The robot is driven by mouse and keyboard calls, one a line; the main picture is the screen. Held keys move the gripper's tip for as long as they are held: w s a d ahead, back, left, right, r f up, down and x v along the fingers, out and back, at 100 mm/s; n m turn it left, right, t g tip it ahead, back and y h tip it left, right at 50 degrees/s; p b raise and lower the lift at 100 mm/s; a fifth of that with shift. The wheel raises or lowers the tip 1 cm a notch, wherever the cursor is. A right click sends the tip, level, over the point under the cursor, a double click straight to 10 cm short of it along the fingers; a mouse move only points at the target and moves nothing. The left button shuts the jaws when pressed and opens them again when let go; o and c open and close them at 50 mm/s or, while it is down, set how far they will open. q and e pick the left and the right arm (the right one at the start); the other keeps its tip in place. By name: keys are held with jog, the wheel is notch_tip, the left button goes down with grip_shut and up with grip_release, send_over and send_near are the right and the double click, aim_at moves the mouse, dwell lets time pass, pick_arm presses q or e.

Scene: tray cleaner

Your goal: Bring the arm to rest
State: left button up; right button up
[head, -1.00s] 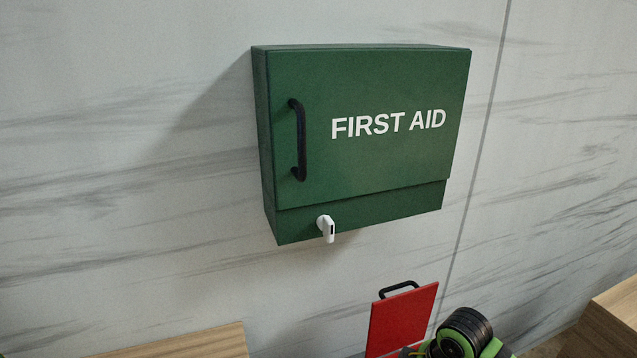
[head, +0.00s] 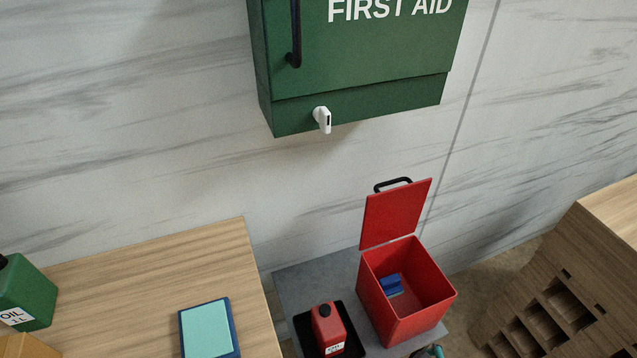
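Neither gripper shows clearly in the head view. A small dark and greenish piece (head: 430,351) pokes in at the bottom edge, in front of the red bin; it is too little to tell whether it is part of my arm. No gripper is seen touching or holding anything.
A green first aid cabinet (head: 350,75) hangs on the wall. Below stands an open red bin (head: 405,312) with a blue item (head: 391,284) inside. Left of it is a red bottle (head: 328,328) on a black tray (head: 346,312). A wooden table (head: 150,275) holds a teal-topped pad (head: 208,328) and green oil can (head: 30,290).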

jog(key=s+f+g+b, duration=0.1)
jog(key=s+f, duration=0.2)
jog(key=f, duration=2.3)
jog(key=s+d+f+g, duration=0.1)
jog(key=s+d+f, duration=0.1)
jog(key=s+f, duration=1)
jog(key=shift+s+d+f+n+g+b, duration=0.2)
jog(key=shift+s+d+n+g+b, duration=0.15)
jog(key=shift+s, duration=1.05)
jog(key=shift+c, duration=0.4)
